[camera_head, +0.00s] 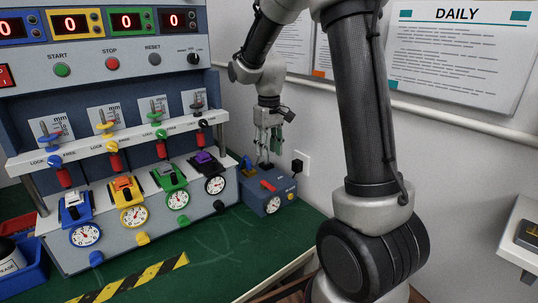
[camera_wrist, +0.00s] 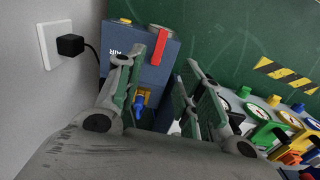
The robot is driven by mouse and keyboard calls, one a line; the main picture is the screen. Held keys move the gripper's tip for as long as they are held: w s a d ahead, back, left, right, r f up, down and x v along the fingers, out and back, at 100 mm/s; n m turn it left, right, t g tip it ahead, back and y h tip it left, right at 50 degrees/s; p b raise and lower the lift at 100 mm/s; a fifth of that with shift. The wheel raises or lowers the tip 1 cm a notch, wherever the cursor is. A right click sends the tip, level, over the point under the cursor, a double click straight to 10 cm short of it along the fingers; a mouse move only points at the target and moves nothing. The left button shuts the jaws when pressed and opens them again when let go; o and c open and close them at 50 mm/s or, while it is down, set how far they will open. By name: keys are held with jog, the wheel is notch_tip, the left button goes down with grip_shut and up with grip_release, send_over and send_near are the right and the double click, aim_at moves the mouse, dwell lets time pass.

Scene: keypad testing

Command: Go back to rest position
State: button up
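My gripper (camera_head: 264,164) hangs pointing down over the small blue-grey box (camera_head: 273,205) at the right end of the green bench. In the wrist view its two fingers (camera_wrist: 155,68) stand apart, with nothing held between them. Past them that view shows the box (camera_wrist: 148,77) with a red lever (camera_wrist: 158,47) and a blue-tipped part on a yellow base (camera_wrist: 139,106). The head view also shows the red lever (camera_head: 268,185) and a dial on the box. Whether a finger touches the box I cannot tell.
A test panel (camera_head: 120,160) with several coloured stations stands left of the box. A wall outlet with a black plug (camera_head: 297,165) is close on the right. Striped tape (camera_head: 130,280) lies on the green bench (camera_head: 215,250), whose front area is clear.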

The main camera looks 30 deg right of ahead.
dwell(0.4)
jog(key=s+r+m+t, duration=0.1)
jog(key=s+r, duration=0.4)
jog(key=s, duration=0.7)
jog(key=s+r+m+t, duration=0.1)
jog(key=s+r+t, duration=0.2)
jog(key=s, duration=1)
jog(key=shift+s+d+r, duration=0.3)
jog(key=shift+d+r, duration=0.1)
jog(key=shift+r, duration=1.4)
